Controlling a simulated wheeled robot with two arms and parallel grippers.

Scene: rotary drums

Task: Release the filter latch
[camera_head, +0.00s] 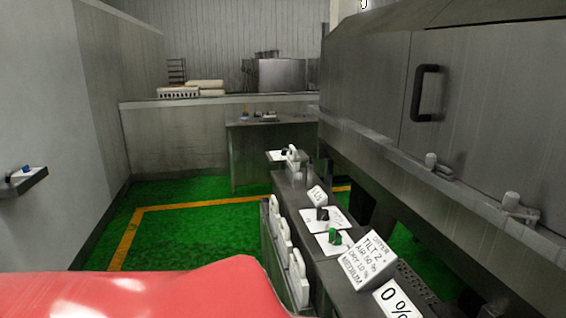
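I cannot tell for sure which part is the filter latch. Several white handles (299,278) line the left side of a long low metal console (325,270) right of centre. Another white handle (292,157) stands upright at the console's far end. Small metal latch-like fittings (431,161) sit along the lower edge of a large grey metal housing (380,90) on the right; a second fitting (511,202) is nearer. The housing's panel has a dark handle (425,93). Neither of my grippers is in view.
On the console are a black knob (322,214), a green knob (335,237), a sign reading TILT 2° (371,258) and a 0 % sign (396,300). Green floor (195,235) with a yellow line is clear to the left. A wall shelf (22,182) juts out at far left.

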